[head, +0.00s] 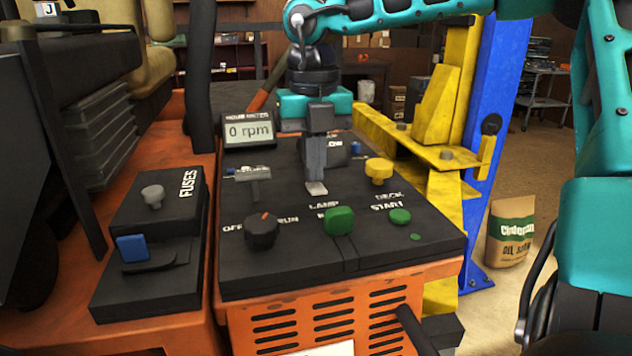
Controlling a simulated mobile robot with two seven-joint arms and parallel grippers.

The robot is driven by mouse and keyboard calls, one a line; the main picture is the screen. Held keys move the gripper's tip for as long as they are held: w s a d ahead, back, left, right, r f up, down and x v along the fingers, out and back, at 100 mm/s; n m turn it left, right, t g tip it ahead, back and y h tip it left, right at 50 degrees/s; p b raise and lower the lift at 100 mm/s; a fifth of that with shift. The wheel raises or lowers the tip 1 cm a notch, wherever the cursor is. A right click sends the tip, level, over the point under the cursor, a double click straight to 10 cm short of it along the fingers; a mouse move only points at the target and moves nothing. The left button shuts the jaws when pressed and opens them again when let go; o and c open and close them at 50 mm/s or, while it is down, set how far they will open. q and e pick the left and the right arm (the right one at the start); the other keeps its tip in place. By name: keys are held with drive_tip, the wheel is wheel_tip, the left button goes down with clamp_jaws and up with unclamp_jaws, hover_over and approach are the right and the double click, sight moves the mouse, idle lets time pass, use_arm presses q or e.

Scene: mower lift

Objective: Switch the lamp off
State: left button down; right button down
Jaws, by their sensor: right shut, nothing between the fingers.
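The black control panel (300,262) stands on an orange mower body. The word LAMP is printed near its middle. A green button (339,221) sits just below that word and partly covers a second line of text. My right gripper (317,187) points down over the panel, just above the LAMP label in the picture. Its fingers are shut and empty. I cannot tell whether its tips touch the panel. The gripper hides the panel surface behind it, so a switch there may be covered. My left gripper is not in view.
Close around are a black OFF/RUN knob (262,231), a grey lever (254,183), a yellow knob (379,171) and a green DECK START button (400,216). A fuse box (150,230) is left; a yellow-blue lift post (495,150) is right.

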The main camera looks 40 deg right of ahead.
drive_tip(key=shift+r+p, duration=2.05)
drive_tip(key=shift+r, duration=1.25)
drive_tip(key=shift+f, duration=0.1)
